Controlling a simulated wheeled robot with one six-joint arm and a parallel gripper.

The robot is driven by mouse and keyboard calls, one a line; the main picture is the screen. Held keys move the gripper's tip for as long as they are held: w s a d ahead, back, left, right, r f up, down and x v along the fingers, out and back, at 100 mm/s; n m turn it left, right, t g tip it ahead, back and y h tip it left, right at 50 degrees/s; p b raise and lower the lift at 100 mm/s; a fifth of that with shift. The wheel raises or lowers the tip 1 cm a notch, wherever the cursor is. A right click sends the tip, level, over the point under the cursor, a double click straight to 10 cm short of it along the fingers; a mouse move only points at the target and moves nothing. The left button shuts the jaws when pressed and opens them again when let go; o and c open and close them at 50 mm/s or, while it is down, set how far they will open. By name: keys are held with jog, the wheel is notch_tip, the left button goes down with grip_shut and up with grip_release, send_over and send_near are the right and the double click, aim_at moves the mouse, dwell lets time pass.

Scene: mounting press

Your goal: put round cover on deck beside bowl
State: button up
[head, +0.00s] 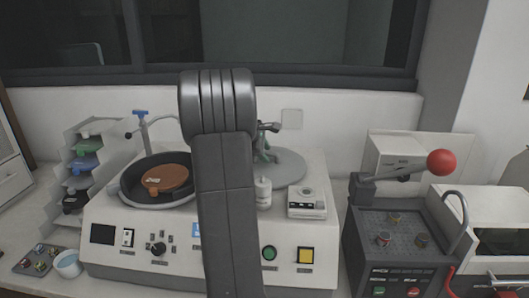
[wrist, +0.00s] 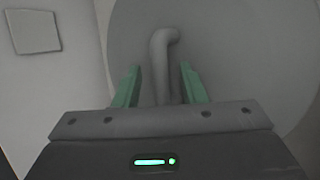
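The round cover (head: 288,166) is a flat grey disc at the right of the machine's deck, partly hidden behind my arm in the head view. In the wrist view the cover (wrist: 240,50) fills the right side, with a bent grey handle (wrist: 164,42) standing from it. My gripper (wrist: 161,68) has its two green fingers on either side of the handle, with a small gap showing on each side. It also shows small above the cover in the head view (head: 264,146). The black bowl (head: 130,191) sits at the deck's left and holds a brown disc (head: 166,179).
A white bottle (head: 263,193) and a small white device (head: 306,203) stand on the deck before the cover. A blue-topped tap (head: 140,114) rises behind the bowl. A press with a red-knobbed lever (head: 440,162) stands at right. A stepped rack (head: 84,165) stands at left.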

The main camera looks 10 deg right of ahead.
jog(key=b+v, duration=0.1)
jog(key=v, duration=1.1)
